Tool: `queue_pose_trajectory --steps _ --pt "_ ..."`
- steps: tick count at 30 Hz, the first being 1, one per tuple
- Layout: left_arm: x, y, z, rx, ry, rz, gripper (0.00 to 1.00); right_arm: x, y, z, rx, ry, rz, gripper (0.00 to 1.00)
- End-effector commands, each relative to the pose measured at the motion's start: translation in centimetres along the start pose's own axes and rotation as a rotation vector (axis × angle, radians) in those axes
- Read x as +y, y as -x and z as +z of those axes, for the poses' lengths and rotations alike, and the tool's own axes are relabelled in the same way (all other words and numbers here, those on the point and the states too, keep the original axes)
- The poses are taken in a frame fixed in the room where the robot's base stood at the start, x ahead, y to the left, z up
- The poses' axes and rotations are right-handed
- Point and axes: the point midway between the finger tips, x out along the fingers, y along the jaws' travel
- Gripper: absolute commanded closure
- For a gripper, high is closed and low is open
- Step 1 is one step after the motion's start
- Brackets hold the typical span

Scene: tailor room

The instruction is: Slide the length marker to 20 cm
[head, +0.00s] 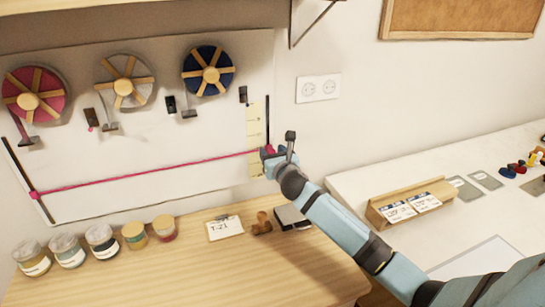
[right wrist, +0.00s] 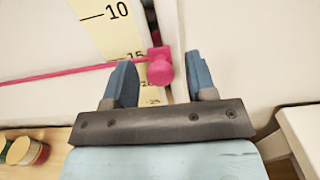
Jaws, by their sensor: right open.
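The length marker is a pink slider with a round knob (right wrist: 160,70) on the right-hand black rail, at the end of a pink ribbon. In the right wrist view it sits beside the printed scale (right wrist: 108,20), near the 15 mark and above the 20. My right gripper (right wrist: 163,80) is open, with one blue finger on each side of the knob in the picture. I cannot tell whether either finger touches it. In the head view my right gripper (head: 281,154) is at the scale's right edge and mostly hides the marker. My left gripper is not in view.
The pink ribbon (head: 150,171) slants across the white board to a left rail (head: 20,165). Ribbon spools (head: 208,71) hang above. Jars (head: 102,240), a tag (head: 225,228) and stamps (head: 262,223) stand on the wooden table below. A white counter (head: 345,185) with a card holder is at right.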

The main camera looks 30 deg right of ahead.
Motion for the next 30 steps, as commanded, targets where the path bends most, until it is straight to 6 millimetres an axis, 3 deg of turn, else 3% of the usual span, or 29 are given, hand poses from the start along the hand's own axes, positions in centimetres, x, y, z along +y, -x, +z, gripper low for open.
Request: queue_pose_trajectory --steps 7,14,18,25,30 --pt "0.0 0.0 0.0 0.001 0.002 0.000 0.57 0.0 -0.1 0.0 0.000 0.000 0.000 0.48" --pt "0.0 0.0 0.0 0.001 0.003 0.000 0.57 0.0 -0.1 0.0 0.000 -0.001 0.000 0.99" --pt "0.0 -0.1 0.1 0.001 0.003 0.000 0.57 0.0 -0.1 -0.2 0.000 0.000 0.000 1.00" --pt "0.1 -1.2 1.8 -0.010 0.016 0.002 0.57 0.0 0.0 -4.2 0.003 0.001 0.000 1.00" --pt "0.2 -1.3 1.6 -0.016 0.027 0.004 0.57 0.0 0.0 -5.1 0.001 -0.001 0.000 1.00"
